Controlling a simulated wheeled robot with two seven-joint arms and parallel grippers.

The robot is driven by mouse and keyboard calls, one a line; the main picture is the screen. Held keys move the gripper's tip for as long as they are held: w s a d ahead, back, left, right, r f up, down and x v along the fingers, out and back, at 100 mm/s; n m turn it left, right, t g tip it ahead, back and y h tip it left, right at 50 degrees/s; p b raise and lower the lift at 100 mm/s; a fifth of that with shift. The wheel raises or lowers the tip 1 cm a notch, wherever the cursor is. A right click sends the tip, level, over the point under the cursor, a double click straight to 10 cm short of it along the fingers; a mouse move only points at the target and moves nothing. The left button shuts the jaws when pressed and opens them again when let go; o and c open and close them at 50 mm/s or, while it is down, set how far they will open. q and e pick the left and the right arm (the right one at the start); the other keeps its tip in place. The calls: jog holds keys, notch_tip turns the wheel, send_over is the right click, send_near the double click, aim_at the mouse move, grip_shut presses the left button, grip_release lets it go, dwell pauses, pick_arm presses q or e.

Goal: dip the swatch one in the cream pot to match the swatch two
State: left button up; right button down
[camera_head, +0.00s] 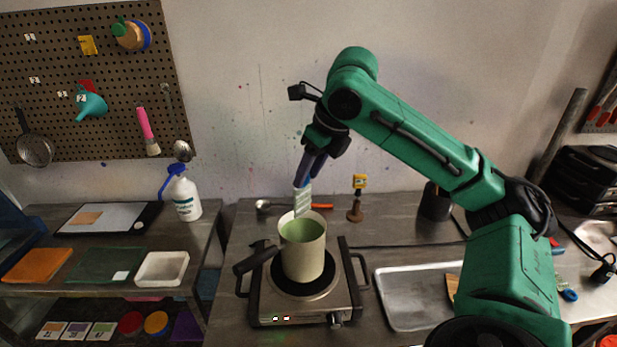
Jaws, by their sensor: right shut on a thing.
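My right gripper (306,176) is shut on a small pale green and whitish swatch (302,200), which hangs below the fingers, roughly upright. The swatch is over the back of the cream pot (303,264). Its lower end reaches about the pot's rim, and I cannot tell whether it is just inside or above it. The pot holds green liquid (301,230). My left gripper is not in view.
The pot stands on a hot plate (264,307), its dark handle pointing left. Behind it are an orange-handled tool (322,206) and a brown stand with a yellow tag (355,213). A metal tray (397,325) lies right. A white tray (162,268) and white bottle (185,197) are left.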

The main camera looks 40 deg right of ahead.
notch_tip(320, 180, down, 14)
jog(key=b, duration=1.1)
jog(key=shift+w, duration=0.1)
